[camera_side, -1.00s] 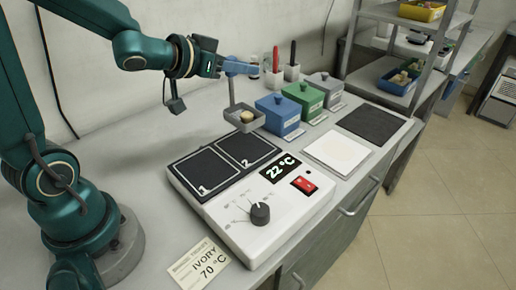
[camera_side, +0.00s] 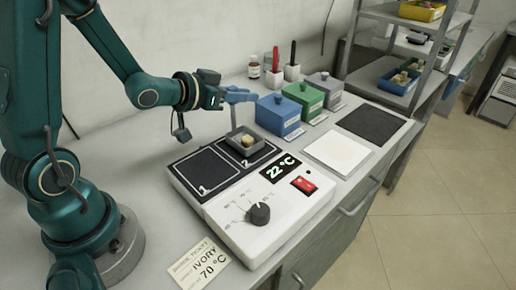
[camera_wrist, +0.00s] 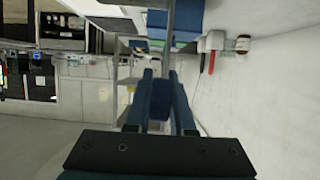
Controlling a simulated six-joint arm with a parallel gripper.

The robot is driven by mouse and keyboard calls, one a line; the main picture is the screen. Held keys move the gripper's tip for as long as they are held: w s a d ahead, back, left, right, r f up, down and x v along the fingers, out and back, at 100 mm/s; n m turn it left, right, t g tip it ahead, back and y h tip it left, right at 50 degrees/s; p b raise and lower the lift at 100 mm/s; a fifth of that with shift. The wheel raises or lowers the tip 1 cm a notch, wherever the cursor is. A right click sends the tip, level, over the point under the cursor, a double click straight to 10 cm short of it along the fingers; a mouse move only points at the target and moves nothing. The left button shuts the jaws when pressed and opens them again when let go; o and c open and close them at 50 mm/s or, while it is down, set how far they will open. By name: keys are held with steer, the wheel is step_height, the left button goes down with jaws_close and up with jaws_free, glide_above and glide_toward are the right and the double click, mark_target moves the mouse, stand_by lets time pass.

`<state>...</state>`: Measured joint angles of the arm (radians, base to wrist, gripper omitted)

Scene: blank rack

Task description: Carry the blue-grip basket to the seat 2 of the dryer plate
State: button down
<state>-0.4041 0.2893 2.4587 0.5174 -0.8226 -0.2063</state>
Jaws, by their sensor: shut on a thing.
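The basket (camera_side: 239,144) is a small grey tray with an upright stem and a blue grip (camera_side: 238,95). A pale yellowish block (camera_side: 248,140) lies in it. My gripper (camera_side: 228,97) is shut on the blue grip, which also shows between the fingers in the wrist view (camera_wrist: 160,100). The basket is over seat 2 (camera_side: 262,158) of the dryer plate (camera_side: 283,207), low down; I cannot tell whether it touches. Seat 1 (camera_side: 205,172) is bare, to the left. The dryer display (camera_side: 281,170) reads 22 °C.
Blue (camera_side: 279,114), green (camera_side: 303,97) and grey (camera_side: 324,87) lidded boxes stand just behind the dryer. A white pad (camera_side: 338,151) and a dark mat (camera_side: 371,124) lie to the right. A ticket (camera_side: 198,263) reading IVORY 70 °C lies in front.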

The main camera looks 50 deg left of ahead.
steer(key=shift+f, duration=0.25)
stand_by(0.5)
steer(key=c, duration=0.7)
jaws_free()
